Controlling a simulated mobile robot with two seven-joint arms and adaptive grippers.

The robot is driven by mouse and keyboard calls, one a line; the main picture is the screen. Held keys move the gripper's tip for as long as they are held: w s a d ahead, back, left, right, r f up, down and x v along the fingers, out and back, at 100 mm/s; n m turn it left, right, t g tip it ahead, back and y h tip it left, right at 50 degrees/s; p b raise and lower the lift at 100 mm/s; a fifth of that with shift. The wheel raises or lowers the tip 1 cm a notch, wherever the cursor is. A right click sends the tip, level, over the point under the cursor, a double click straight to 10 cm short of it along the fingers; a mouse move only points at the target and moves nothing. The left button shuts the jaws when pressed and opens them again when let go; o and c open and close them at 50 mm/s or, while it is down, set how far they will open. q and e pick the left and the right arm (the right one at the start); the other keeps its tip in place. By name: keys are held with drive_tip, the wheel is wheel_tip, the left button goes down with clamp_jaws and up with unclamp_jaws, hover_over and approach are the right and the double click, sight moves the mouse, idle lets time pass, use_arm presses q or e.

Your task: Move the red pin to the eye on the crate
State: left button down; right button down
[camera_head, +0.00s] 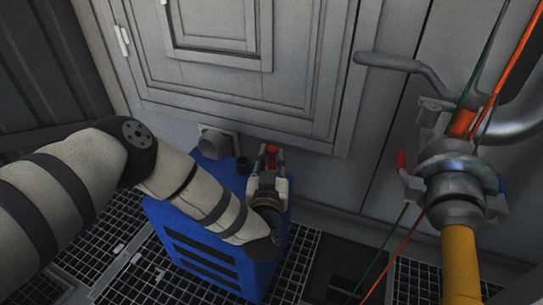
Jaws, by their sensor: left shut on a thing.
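A blue crate (165,222) with dark slots in its front stands on the grated floor against the wall. My left gripper (270,158) is above the back right part of the crate, fingers pointing to the wall. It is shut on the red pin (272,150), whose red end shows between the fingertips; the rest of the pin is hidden. A short dark round fitting (242,163) stands on the crate's top, just left of the gripper. I cannot tell whether it is the eye. My left forearm and wrist cover much of the crate's top. My right gripper is not in view.
A grey panelled wall (300,60) closes the back, with a round grey outlet (215,142) behind the crate. At right, a metal coupling (452,175) with a red lever (401,161) joins a yellow pipe (460,262). Thin green and orange lines cross there.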

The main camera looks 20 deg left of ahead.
use_arm(q)
drive_tip(key=c, duration=1.3)
unclamp_jaws()
drive_tip(key=shift+f, duration=0.1)
drive_tip(key=shift+s, duration=0.1)
